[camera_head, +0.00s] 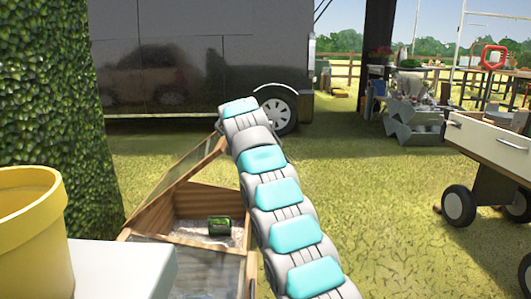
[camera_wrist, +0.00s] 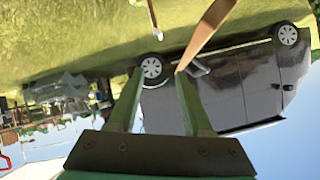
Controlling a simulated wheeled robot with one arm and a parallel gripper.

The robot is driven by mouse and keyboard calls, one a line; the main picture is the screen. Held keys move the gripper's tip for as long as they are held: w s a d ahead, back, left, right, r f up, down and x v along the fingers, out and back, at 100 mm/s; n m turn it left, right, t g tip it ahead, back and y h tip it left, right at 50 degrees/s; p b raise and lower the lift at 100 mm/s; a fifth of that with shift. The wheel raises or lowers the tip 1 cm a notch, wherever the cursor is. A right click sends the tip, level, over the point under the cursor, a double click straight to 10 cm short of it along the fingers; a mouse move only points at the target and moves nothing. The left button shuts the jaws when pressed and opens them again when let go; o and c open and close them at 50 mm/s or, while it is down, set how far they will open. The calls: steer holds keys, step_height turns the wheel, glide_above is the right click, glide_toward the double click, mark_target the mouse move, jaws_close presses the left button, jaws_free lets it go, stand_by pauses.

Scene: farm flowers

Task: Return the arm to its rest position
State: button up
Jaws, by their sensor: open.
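My arm, grey with turquoise pads, rises from the bottom of the head view and reaches away toward the dark van. Its far end is near the raised lid of a wooden cold frame (camera_head: 158,217). The gripper itself cannot be made out in the head view. In the wrist view my gripper (camera_wrist: 160,75) has two green fingers spread apart, with nothing between them. The wrist picture is upside down, with grass at the top and sky at the bottom. A wooden bar (camera_wrist: 208,35) runs close to the right fingertip; I cannot tell if they touch.
A green tin (camera_head: 219,226) lies inside the cold frame. A yellow pot (camera_head: 30,235) stands on a white surface (camera_head: 120,268) at the left, beside a hedge (camera_head: 50,110). The van (camera_head: 180,75) is behind. A wheeled cart (camera_head: 490,140) stands at right. Open grass lies between.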

steer(key=s+d+f+n+g+h, duration=0.1)
steer(key=s+d+f+g, duration=0.3)
steer(key=s+d, duration=0.8)
steer(key=s+d+f+g+h, duration=0.1)
steer(key=s+d+f+g, duration=0.3)
steer(key=s+d, duration=0.85)
steer(key=s+f+n+g, duration=0.15)
steer(key=s+f, duration=0.35)
steer(key=s, duration=1)
steer(key=s+f+g+y, duration=0.15)
steer(key=s+f, duration=0.35)
steer(key=s, duration=1)
steer(key=s+f+n+g+h, duration=0.1)
steer(key=s+f+g, duration=0.35)
steer(key=s, duration=1.05)
step_height(320, 180, up, 13)
steer(key=t+p, duration=0.2)
steer(key=p, duration=1.1)
steer(key=shift+a+f+p, duration=0.2)
steer(key=shift+a+p, duration=0.1)
steer(key=shift+p, duration=0.1)
steer(key=shift+y, duration=0.25)
